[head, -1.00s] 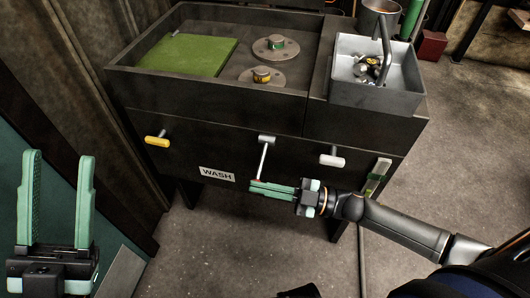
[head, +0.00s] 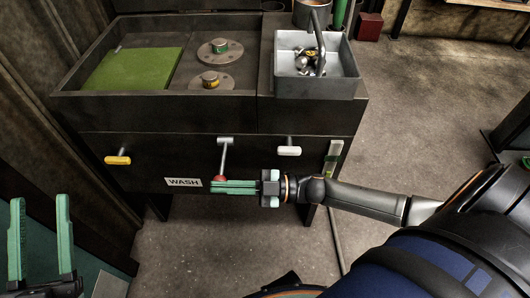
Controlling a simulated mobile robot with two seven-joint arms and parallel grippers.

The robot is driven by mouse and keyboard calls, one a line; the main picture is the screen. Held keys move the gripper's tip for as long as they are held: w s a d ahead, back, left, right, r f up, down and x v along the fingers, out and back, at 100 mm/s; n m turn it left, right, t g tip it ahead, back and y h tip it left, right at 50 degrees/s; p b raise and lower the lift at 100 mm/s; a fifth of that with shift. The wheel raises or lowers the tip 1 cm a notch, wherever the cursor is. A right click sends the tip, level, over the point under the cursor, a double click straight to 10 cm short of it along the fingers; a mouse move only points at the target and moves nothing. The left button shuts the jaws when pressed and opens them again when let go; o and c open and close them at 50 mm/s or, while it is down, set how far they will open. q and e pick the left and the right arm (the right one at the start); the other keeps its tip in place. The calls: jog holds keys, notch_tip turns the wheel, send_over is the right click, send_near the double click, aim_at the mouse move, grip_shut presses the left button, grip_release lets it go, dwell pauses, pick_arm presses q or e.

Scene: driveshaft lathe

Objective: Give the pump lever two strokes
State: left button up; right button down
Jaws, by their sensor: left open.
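The pump lever (head: 223,160) hangs on the front of the dark wash cabinet, a thin rod below a silver pivot with a red knob (head: 219,178) at its lower end. My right gripper (head: 216,187) reaches in from the right, its green fingers pointing left, with the tips at the red knob. The fingers lie close together and partly hide the knob's underside; whether they grip it is unclear. My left gripper (head: 39,198) is open and empty at the lower left, pointing up, away from the cabinet.
The cabinet front also has a yellow handle (head: 118,160), a white handle (head: 289,151), a WASH label (head: 184,182) and a clear gauge (head: 332,158). On top are a green pad (head: 132,70), two flanged discs and a sink (head: 322,85) holding metal parts.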

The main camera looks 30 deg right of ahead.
pick_arm(q)
notch_tip(320, 180, down, 9)
jog(key=w+a+n+g+y+p, duration=0.1)
jog(key=w+n+g+y, duration=0.1)
jog(key=g+y, duration=0.1)
jog(key=shift+n+y, duration=0.3)
jog(key=shift+n, duration=0.1)
pick_arm(e)
jog(key=r+v, duration=0.1)
jog(key=v, duration=0.8)
jog(key=shift+s+d, duration=0.25)
jog(key=shift+s, duration=0.2)
pick_arm(q)
jog(key=shift+w+r, duration=0.1)
jog(key=shift+r, duration=0.05)
pick_arm(e)
jog(key=shift+f, duration=0.1)
dwell(0.6)
